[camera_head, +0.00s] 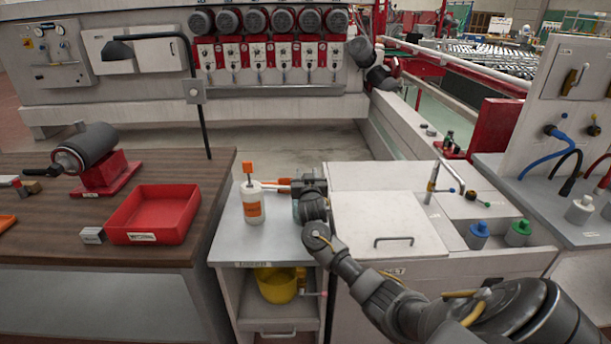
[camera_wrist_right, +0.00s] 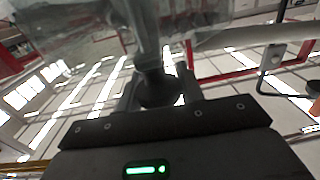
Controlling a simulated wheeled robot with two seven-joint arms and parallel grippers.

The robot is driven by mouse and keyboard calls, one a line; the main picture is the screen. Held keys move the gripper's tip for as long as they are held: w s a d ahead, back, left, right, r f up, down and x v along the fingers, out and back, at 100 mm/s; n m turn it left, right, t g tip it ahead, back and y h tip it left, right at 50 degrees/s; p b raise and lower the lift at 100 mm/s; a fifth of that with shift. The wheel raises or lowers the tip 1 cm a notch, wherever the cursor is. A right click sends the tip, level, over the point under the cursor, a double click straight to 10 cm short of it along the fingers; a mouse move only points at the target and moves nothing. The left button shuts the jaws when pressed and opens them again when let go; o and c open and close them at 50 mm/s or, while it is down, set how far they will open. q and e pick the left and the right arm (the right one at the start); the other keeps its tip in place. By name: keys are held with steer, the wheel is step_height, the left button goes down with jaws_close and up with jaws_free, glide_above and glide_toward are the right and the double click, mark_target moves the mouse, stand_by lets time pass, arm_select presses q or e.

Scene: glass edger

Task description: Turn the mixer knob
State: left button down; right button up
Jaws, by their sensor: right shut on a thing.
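My right gripper (camera_head: 309,183) is over the small white cabinet's top, beside the white bottle with the orange label (camera_head: 254,205). In the right wrist view a dark round knob (camera_wrist_right: 158,92) sits between the two fingers, and the gripper is shut on it. A clear see-through vessel (camera_wrist_right: 90,45) with a grey post shows beyond the knob in that view. In the head view my gripper and arm hide the knob and most of the mixer. How far the knob is turned cannot be told. My left gripper is not in view.
A red tray (camera_head: 132,238) and a motor on a red base (camera_head: 88,170) stand on the wooden bench at left. A white sink unit with a lid (camera_head: 372,222) and tap (camera_head: 433,180) is at right. A yellow pot (camera_head: 276,286) sits on the shelf below.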

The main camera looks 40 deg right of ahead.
steer(key=shift+f+m+g+h, duration=0.15)
steer(key=shift+m+g+h, duration=0.75)
steer(key=shift+m+h, duration=0.15)
steer(key=shift+s+d+f+m+g+h+b, duration=0.1)
steer(key=shift+s+m+g+h+b, duration=0.05)
steer(key=shift+m+g+h+b, duration=0.85)
steer(key=m+g+h+b, duration=0.1)
steer(key=g+b, duration=0.1)
steer(key=m+g+h+b, duration=0.1)
steer(key=g+b, duration=0.1)
steer(key=m+g+h+b, duration=0.1)
steer(key=m+g+b, duration=0.1)
steer(key=b, duration=0.1)
steer(key=shift+s+d+f, duration=0.15)
steer(key=shift+s, duration=0.15)
steer(key=shift+s+r+m+g+b, duration=0.2)
steer(key=shift+m+g+b, duration=0.35)
steer(key=shift+g+b, duration=0.6)
steer(key=shift+d+r, duration=0.1)
steer(key=shift+r, duration=0.05)
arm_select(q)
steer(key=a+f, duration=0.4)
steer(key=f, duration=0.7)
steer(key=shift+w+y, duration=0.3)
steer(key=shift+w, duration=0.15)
arm_select(e)
steer(key=o, duration=1)
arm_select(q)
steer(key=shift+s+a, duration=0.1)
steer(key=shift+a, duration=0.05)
